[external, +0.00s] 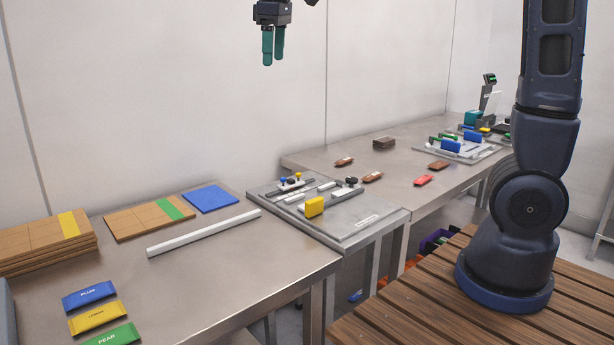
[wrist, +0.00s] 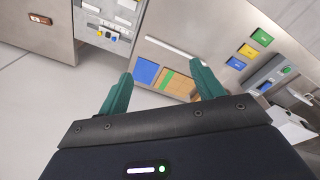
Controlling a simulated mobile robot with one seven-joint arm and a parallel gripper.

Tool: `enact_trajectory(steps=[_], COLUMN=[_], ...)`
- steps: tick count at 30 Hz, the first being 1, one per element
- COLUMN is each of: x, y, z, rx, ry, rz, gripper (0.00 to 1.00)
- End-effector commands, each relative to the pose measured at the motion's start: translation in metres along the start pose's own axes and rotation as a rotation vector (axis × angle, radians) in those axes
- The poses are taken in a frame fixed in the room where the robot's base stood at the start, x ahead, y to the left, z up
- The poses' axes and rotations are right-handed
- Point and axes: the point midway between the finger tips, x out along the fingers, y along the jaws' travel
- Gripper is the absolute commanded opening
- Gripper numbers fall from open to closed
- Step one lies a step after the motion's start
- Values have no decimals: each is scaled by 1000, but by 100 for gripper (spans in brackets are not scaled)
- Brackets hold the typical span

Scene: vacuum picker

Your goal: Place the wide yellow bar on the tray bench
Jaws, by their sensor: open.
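I cannot tell for certain which is the wide yellow bar. My gripper (external: 273,62) hangs high above the benches, near the back wall. Its green fingers are apart and empty, and they also show in the wrist view (wrist: 161,70).
The near bench holds a stack of wooden boards (external: 30,240), a board with a green stripe (external: 135,220), a blue mat (external: 210,198) and a long white strip (external: 205,233). Blue (external: 89,295) and green (external: 106,339) packs flank the LEMON pack. Brown pieces lie on the far bench (external: 330,160).

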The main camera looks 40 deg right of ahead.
Motion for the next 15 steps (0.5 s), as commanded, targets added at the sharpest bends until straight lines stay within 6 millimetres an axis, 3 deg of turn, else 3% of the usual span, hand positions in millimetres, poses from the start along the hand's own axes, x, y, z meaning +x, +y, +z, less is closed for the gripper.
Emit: enact_trajectory(steps=[1, 6, 15], x=[-6, -15, -14], y=[7, 23, 30], z=[21, 83, 189], rx=[34, 142, 331], ry=[15, 62, 146], rz=[2, 9, 31], gripper=[66, 66, 66])
